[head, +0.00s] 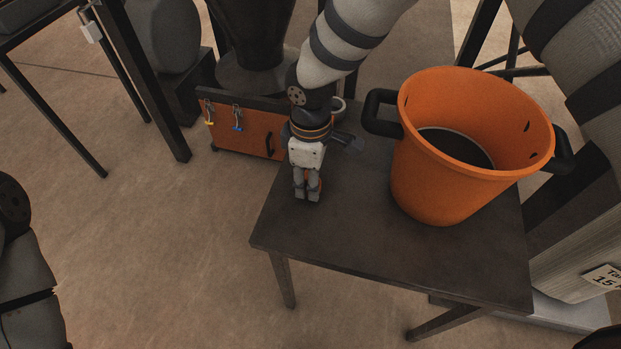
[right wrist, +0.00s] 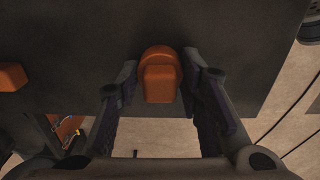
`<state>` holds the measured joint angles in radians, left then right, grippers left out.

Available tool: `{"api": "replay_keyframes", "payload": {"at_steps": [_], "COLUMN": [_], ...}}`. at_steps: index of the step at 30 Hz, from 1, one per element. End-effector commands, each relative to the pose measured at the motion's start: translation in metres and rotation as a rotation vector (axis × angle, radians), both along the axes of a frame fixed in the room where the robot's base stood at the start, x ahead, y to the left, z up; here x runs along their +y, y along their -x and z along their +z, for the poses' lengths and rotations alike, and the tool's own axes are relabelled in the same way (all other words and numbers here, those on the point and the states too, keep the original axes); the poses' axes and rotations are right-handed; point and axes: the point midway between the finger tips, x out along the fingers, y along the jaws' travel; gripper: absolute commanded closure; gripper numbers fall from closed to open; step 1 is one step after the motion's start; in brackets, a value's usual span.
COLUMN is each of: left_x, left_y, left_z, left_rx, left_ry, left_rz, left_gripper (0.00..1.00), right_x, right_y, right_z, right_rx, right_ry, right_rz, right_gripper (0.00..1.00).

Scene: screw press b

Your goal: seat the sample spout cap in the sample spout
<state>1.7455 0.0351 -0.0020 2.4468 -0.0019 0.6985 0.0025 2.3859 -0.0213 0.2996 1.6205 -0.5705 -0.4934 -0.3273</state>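An orange piece with a rounded top and a block-like front, seemingly the cap (right wrist: 160,80), lies at the edge of the dark table between my right gripper's fingers in the right wrist view. My right gripper (right wrist: 158,72) is open around it; narrow gaps seem to show at its sides. In the head view my right gripper (head: 306,197) points down over the table's left part, and only a little orange shows by its fingers. I cannot make out the sample spout for sure. My left gripper is not in view.
A large orange pot (head: 440,185) with black handles stands on the dark table (head: 370,240). A second orange block (right wrist: 10,77) shows at the wrist view's left edge. An orange box (head: 225,125) with coloured clips stands behind the table. The table's front is clear.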

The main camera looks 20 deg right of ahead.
Motion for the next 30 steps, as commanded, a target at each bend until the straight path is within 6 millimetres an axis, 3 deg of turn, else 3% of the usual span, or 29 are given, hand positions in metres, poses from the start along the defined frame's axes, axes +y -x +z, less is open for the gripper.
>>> {"api": "replay_keyframes", "payload": {"at_steps": [10, 16, 23, 30], "left_x": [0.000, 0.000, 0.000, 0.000], "left_y": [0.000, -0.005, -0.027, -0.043], "left_z": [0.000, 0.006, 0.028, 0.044], "left_rx": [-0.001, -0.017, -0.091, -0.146], "left_ry": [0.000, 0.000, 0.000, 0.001], "left_rz": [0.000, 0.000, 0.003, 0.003], "left_gripper": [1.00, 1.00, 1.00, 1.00], "right_x": [0.000, 0.000, 0.016, 0.037], "right_y": [0.000, -0.002, 0.045, 0.109], "right_z": [0.002, 0.034, 0.101, 0.126], "right_rx": [0.000, -0.006, -0.017, -0.010], "right_ry": [0.000, -0.002, 0.001, 0.003], "right_rz": [0.000, -0.003, 0.003, 0.001], "right_gripper": [0.90, 0.90, 0.90, 0.90]}}
